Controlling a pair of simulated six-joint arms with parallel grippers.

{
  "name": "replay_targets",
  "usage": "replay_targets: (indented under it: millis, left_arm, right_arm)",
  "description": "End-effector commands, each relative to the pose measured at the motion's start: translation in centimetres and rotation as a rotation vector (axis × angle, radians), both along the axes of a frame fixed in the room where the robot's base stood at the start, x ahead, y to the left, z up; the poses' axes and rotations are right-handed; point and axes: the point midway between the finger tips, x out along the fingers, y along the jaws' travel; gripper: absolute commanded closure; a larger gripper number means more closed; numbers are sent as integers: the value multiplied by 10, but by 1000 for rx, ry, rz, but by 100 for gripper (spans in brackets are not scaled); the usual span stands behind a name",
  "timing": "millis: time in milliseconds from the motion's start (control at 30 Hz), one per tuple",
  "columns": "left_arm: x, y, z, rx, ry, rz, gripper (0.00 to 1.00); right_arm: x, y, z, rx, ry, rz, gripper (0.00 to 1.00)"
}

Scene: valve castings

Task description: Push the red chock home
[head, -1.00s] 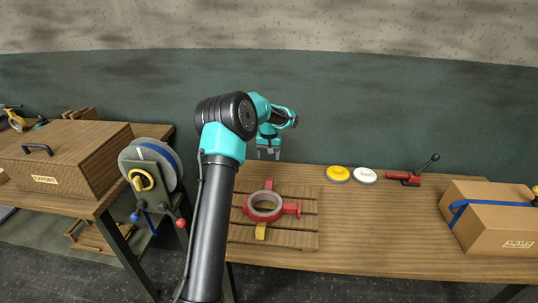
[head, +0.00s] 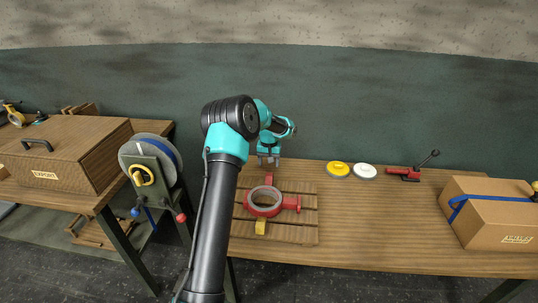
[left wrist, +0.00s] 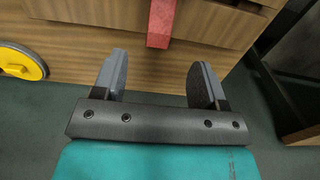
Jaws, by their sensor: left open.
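The red chock (head: 268,178) lies at the back edge of the slatted wooden pallet (head: 306,231), behind a red valve casting with a grey ring (head: 263,212). In the left wrist view the red chock (left wrist: 161,22) sticks out past the pallet's edge, ahead of the fingers. My left gripper (head: 269,162) points down behind the chock, open and empty. In the left wrist view its two fingers (left wrist: 157,82) stand apart, with the chock beyond the gap and not between them. A yellow chock (head: 260,228) sits at the casting's front. My right gripper is not in view.
A yellow disc (head: 338,169), a white disc (head: 365,171) and a red toggle clamp (head: 408,174) lie along the bench's back edge. A strapped carton (head: 497,222) stands at the right. A strap reel (head: 150,165) stands left of the bench.

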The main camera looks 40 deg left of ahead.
Motion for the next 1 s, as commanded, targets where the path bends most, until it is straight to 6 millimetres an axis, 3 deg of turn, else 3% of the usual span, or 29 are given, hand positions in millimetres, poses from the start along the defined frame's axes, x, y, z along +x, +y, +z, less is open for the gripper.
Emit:
replay_targets:
  millis: [600,800,1000]
  left_arm:
    - [0,1,-94,0,1,0,34]
    - [0,0,-109,1,-1,1,34]
    - [0,0,-110,1,-2,1,34]
  right_arm:
    - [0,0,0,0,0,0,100]
    - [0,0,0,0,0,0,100]
    - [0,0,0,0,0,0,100]
